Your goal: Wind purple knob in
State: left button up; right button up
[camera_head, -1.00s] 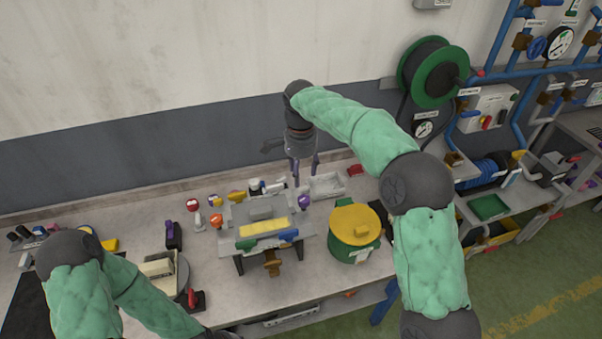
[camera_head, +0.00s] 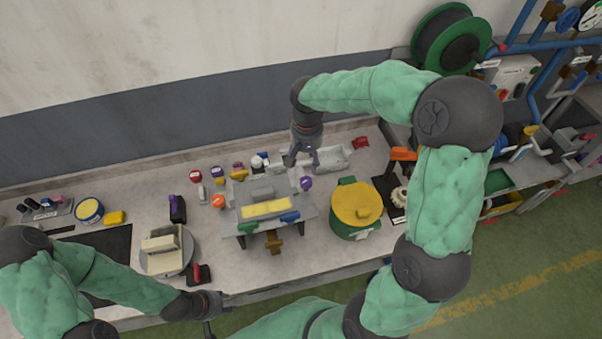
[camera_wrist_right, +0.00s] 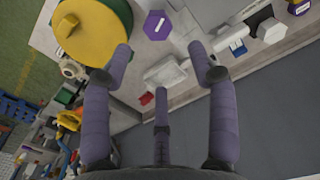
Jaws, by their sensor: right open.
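The purple knob (camera_head: 306,183) sits at the right end of a grey bench fixture (camera_head: 244,199) with a yellow strip in front. In the right wrist view the purple knob (camera_wrist_right: 157,25) shows a hexagonal face at the top, beyond the fingertips. My right gripper (camera_head: 303,158) is above the back of the bench, behind the knob and apart from it. Its fingers (camera_wrist_right: 160,62) are spread with nothing between them. My left gripper (camera_head: 208,318) is at the bench's front edge, partly hidden, and its finger state is unclear.
A green pot with a yellow lid (camera_head: 357,204) stands just right of the knob. A pale tray (camera_head: 329,160) lies behind it. Several small coloured knobs, including another purple one (camera_head: 217,171), stand left of the tray. A round turntable (camera_head: 168,263) is farther left.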

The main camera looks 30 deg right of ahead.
aim_at(306, 179)
notch_tip(306, 179, down, 9)
jog(key=shift+f, duration=0.15)
dwell(0.4)
jog(key=c, duration=1.1)
